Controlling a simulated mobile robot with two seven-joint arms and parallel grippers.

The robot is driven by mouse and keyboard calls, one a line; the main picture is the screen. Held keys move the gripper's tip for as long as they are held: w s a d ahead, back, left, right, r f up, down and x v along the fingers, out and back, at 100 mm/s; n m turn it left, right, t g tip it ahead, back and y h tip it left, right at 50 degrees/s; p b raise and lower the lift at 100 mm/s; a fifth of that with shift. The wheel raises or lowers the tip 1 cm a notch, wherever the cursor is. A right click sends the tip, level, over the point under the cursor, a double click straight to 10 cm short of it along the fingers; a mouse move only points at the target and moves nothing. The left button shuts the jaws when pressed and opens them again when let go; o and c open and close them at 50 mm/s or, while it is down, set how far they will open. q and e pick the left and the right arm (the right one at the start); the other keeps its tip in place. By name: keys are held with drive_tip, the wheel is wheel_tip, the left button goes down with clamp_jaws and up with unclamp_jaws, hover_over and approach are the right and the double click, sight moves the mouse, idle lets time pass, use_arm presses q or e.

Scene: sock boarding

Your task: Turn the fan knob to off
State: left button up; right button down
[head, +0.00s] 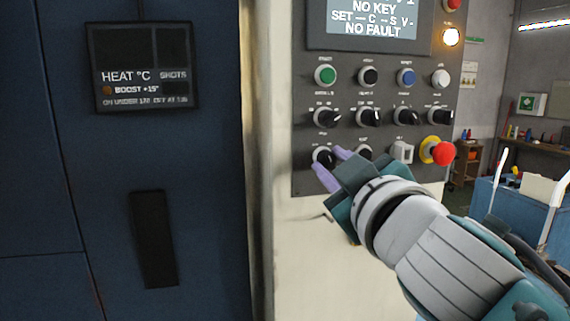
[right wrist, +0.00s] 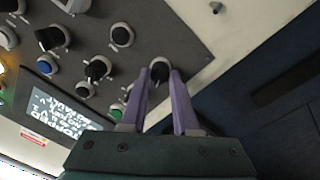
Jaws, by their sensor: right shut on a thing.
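A grey control panel (head: 304,100) carries rows of black knobs and coloured buttons. My right gripper (head: 327,165) reaches in from the lower right to the black knob (head: 323,154) at the panel's lower left. In the right wrist view, its two purple fingers (right wrist: 161,76) stand on either side of this knob (right wrist: 160,68), shut on it. The fingers partly cover the knob, and its label is too small to read, so I cannot tell its setting or whether it is the fan knob. My left gripper is not in view.
Above are a row of black knobs (head: 368,117) and buttons, including a green one (head: 325,75). A red emergency button (head: 443,153) and a white switch (head: 402,151) sit to the right. A dark blue cabinet with a heat display (head: 143,66) stands left.

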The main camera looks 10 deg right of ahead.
drive_tip(key=shift+n, duration=0.9)
drive_tip(key=c, duration=0.7)
unclamp_jaws()
drive_tip(key=shift+o, duration=0.2)
